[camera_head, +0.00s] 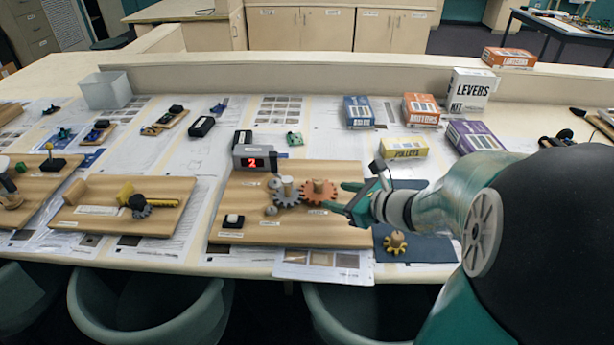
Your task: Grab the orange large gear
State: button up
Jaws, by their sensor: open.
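The orange large gear (319,191) lies on the wooden board in the middle of the table, around a short wooden hub or peg. A grey gear (286,192) stands close to its left on the same board; I cannot tell whether their teeth touch. My gripper (345,197) is open and empty, just right of the orange gear, with its green fingers pointing left toward it. The fingers look apart from the gear, though the exact gap is hard to tell.
The wooden board (225,207) also holds a small black-and-white button (233,221). A red-digit display (255,160) stands behind. A yellow gear (395,242) lies on a dark mat (436,248) at right. Boxes, including the yellow pulleys box (404,148), stand behind my arm.

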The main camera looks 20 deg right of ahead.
aim_at(322, 185)
jog(key=d+m, duration=0.1)
jog(key=d+m+h, duration=0.1)
jog(key=d+f+m, duration=0.1)
jog(key=shift+w+d+f+t, duration=0.1)
jog(key=shift+w+d+t, duration=0.15)
jog(key=shift+w+t, duration=0.15)
jog(key=shift+w+d+f+h, duration=0.15)
jog(key=shift+w+h, duration=0.05)
jog(key=shift+h, duration=0.1)
jog(key=x, duration=0.8)
jog(key=shift+a+x, duration=0.2)
jog(key=shift+x, duration=2.5)
jog(key=shift+s, duration=0.1)
grip_shut()
